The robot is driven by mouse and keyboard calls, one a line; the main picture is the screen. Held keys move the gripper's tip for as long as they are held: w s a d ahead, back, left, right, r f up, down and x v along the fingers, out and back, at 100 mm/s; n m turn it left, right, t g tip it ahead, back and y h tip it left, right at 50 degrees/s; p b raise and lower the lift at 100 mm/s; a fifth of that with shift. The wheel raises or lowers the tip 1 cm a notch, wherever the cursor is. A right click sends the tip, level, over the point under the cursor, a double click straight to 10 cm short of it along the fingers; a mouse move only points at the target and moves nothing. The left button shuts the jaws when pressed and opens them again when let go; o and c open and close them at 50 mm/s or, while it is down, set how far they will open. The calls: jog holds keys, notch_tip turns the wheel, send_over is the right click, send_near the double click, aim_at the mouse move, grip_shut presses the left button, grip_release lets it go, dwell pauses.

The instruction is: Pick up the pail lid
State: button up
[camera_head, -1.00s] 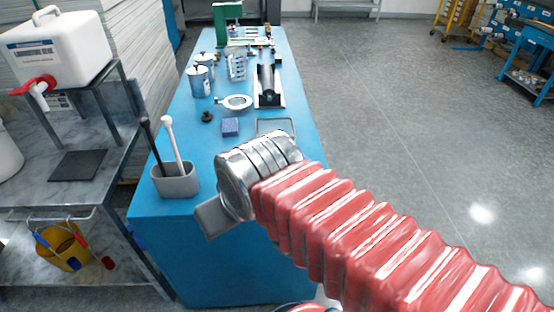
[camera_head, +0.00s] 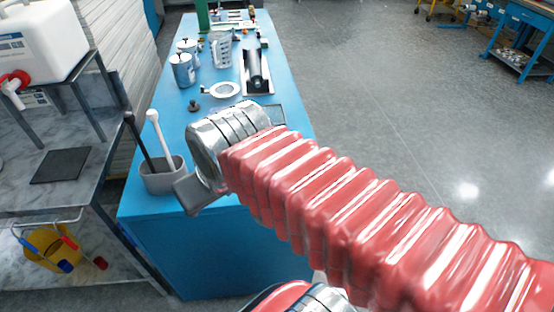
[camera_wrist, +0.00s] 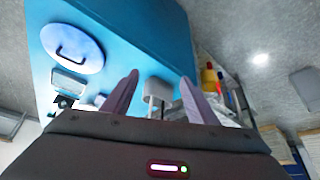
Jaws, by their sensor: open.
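A round pale blue disc with a dark curved handle (camera_wrist: 72,48), which looks like the pail lid, lies flat on the blue bench in the wrist view. I do not see it in the head view, where my arm covers part of the bench. My gripper (camera_wrist: 159,76) is open, with nothing between its two fingers. The disc is up and to the left of the fingertips, clear of them. In the head view my red-sleeved arm hides the fingers.
A grey holder with a black and a white handle (camera_head: 163,179) stands at the bench's near left corner; it shows between the fingers in the wrist view (camera_wrist: 157,93).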

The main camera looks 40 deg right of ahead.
jog(key=o, duration=1)
jog(key=w+d+m+h, duration=0.1)
jog(key=w+d+m, duration=0.2)
jog(key=w+d, duration=0.4)
jog(key=d, duration=0.3)
jog(key=shift+w+d+f+g, duration=0.15)
jog(key=shift+d+f+g, duration=0.15)
jog(key=shift+d+g, duration=0.1)
jog(key=w+d+f+m, duration=0.1)
jog(key=d+f, duration=0.1)
jog(key=d, duration=0.6)
jog(key=w+d+f+m+g+h, duration=0.1)
jog(key=w+d+f+m, duration=0.1)
jog(key=d, duration=0.6)
jog(key=shift+a+f, duration=0.1)
jog(key=x, duration=0.8)
jog(key=shift+w+d+f, duration=0.1)
jog(key=shift+d+f, duration=0.1)
jog(key=shift+f, duration=0.05)
jog(key=shift+f, duration=0.1)
jog(key=shift+d+x, duration=0.15)
jog(key=shift+x, duration=1.1)
jog(key=shift+d+x, duration=0.15)
jog(key=shift+x, duration=1.1)
